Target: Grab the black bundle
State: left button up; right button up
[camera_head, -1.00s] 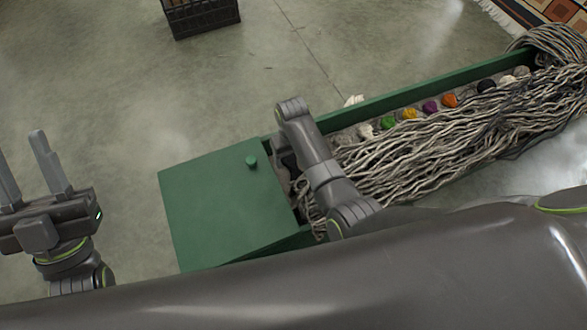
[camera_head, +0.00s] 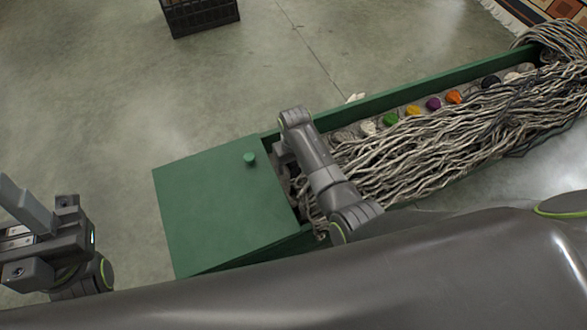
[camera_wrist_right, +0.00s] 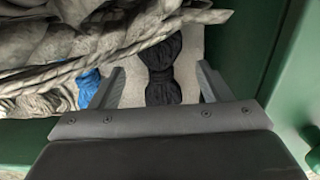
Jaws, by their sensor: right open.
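The black bundle (camera_wrist_right: 163,88) is a dark skein, pinched at its middle, lying on the pale floor of the green box. My right gripper (camera_wrist_right: 160,72) is open, with one finger on each side of the bundle in the right wrist view and a gap to each finger. In the head view the right gripper (camera_head: 287,165) reaches down into the green box (camera_head: 375,103) beside its flat lid and is mostly hidden by its arm. My left gripper (camera_head: 28,205) is at the left edge, away from the box; its finger gap is unclear.
Thick grey strands (camera_head: 430,140) cover much of the box and hang above the bundle in the wrist view. A blue bundle (camera_wrist_right: 88,88) lies left of the fingers. Several coloured skeins line the far wall. A black crate (camera_head: 200,15) stands on open floor.

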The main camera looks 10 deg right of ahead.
jog(key=shift+f, duration=0.5)
jog(key=shift+c, duration=0.4)
jog(key=c, duration=1)
jog(key=shift+r, duration=0.1)
